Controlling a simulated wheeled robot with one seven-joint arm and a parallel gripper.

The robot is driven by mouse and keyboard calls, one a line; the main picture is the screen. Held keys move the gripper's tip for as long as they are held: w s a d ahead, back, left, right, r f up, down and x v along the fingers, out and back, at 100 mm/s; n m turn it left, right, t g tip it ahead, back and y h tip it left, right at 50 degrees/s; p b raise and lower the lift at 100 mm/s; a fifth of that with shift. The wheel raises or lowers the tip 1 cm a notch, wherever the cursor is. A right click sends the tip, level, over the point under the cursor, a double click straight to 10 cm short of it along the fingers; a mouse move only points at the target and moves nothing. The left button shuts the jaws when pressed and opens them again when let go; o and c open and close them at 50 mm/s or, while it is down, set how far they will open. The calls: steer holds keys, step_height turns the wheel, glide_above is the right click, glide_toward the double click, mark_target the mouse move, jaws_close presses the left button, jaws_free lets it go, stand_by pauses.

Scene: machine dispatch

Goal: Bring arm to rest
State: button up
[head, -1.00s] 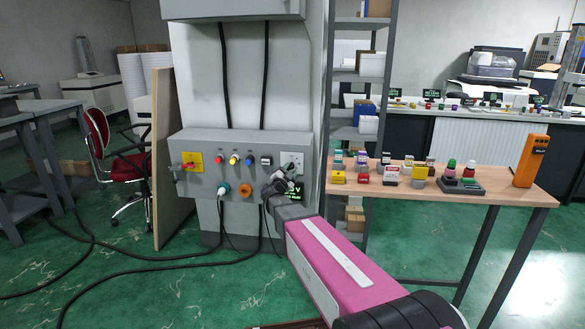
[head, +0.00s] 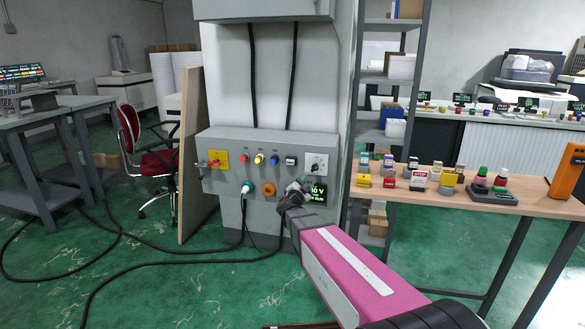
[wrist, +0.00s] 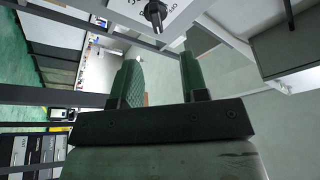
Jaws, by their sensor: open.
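My arm with its pink link (head: 350,265) reaches from the lower right toward the grey control panel (head: 215,165) on the pillar. My gripper (head: 297,190) is in front of the panel's lower right part, by a small green-lettered display (head: 317,192). In the wrist view my gripper (wrist: 160,75) is open, its two green-padded fingers apart with nothing between them. A black rotary knob (wrist: 155,12) on a pale plate shows beyond the fingertips, apart from them. The same knob shows in the head view (head: 315,166).
The panel carries colored buttons, a red switch on a yellow plate (head: 217,160) and plugged cables. A wooden table (head: 400,195) with several small parts stands to the right. A shelf rack (head: 385,90) is behind it. Cables lie on the green floor at left.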

steer(key=s+a+f+n+g+y, duration=0.3)
steer(key=s+f+n+g+y, duration=0.5)
steer(key=f+n+y, duration=0.45)
steer(key=s+d+f+n+g, duration=0.1)
steer(key=s+d+f+g, duration=0.1)
steer(key=s, duration=0.5)
steer(key=s+d+f+n+g+h, duration=0.1)
steer(key=s+d+f+g, duration=0.1)
steer(key=s, duration=0.5)
steer(key=s+d+f+n+g, duration=0.1)
steer(key=s+d+g, duration=0.3)
steer(key=s+g, duration=0.2)
steer(key=shift+s+f+h, duration=0.35)
steer(key=shift+s+f, duration=0.05)
